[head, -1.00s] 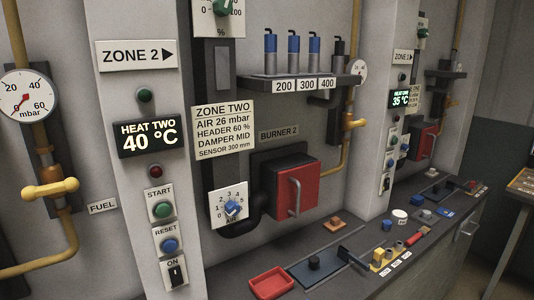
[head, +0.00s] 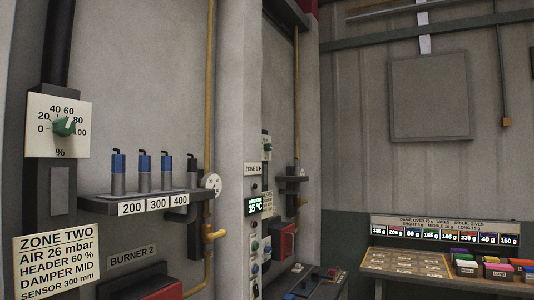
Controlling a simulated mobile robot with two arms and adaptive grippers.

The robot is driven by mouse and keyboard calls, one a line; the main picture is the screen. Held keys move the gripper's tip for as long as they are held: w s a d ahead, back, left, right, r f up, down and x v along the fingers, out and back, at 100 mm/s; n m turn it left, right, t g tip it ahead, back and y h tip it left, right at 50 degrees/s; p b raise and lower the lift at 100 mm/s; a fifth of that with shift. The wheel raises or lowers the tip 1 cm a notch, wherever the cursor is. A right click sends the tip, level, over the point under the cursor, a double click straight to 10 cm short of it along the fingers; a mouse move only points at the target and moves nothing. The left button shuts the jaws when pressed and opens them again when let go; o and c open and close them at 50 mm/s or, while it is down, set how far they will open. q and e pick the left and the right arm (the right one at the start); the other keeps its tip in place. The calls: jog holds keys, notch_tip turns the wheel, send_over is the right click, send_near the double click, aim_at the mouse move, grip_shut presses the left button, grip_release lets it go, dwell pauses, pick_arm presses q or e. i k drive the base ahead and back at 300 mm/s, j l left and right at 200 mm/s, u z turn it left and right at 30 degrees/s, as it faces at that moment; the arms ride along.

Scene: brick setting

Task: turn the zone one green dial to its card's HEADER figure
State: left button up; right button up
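The zone one green dial (head: 267,147) shows small on a pale plate, high on the far burner wall just past the ZONE 1 sign (head: 253,169). Its pointer and scale are too small to read. The zone one card (head: 268,203) is partly hidden behind the pillar beside the HEAT display (head: 254,205), and its figures cannot be read. Neither gripper is in view.
Near left is zone two's green % dial (head: 64,127), its pointer near 60, above the ZONE TWO card (head: 55,262) reading HEADER 60 %. A shelf (head: 100,203) with several cylinders juts out.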

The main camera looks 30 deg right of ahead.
aim_at(268, 147)
jog(key=l+z, duration=0.15)
jog(key=l, duration=0.5)
jog(key=i+l+z, duration=0.1)
jog(key=l, duration=0.55)
jog(key=i+l+z, duration=0.15)
jog(key=l, duration=0.5)
jog(key=i+l, duration=0.25)
jog(key=i+l+u, duration=0.1)
jog(key=i+l, duration=0.15)
jog(key=l, duration=0.2)
jog(key=i+l, duration=0.2)
jog(key=l, duration=0.15)
jog(key=i+l+u, duration=0.1)
jog(key=i+l, duration=0.35)
jog(key=l, duration=0.25)
jog(key=i+u, duration=0.05)
